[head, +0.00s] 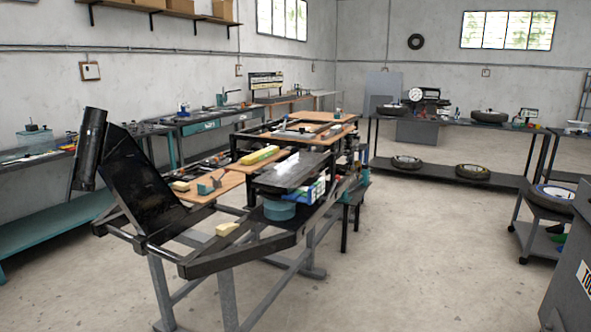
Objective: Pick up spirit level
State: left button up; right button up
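A yellow bar (259,155), which looks like the spirit level, lies flat on a wooden board in the middle of the long black frame (225,262). It is small in the head view, and I cannot make out any vials on it. Nothing touches it from above. Neither of my grippers shows in the head view.
The black frame stands on grey legs, with an upright black plate (140,180) at its near left end. A teal round part (279,209) and a small yellow block (227,229) sit on it. Benches line the left and back walls.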

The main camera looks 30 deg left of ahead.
aim_at(250, 160)
jog(key=i+l+u, duration=0.2)
jog(key=i, duration=0.25)
jog(key=i+l+u, duration=0.2)
jog(key=i, duration=0.25)
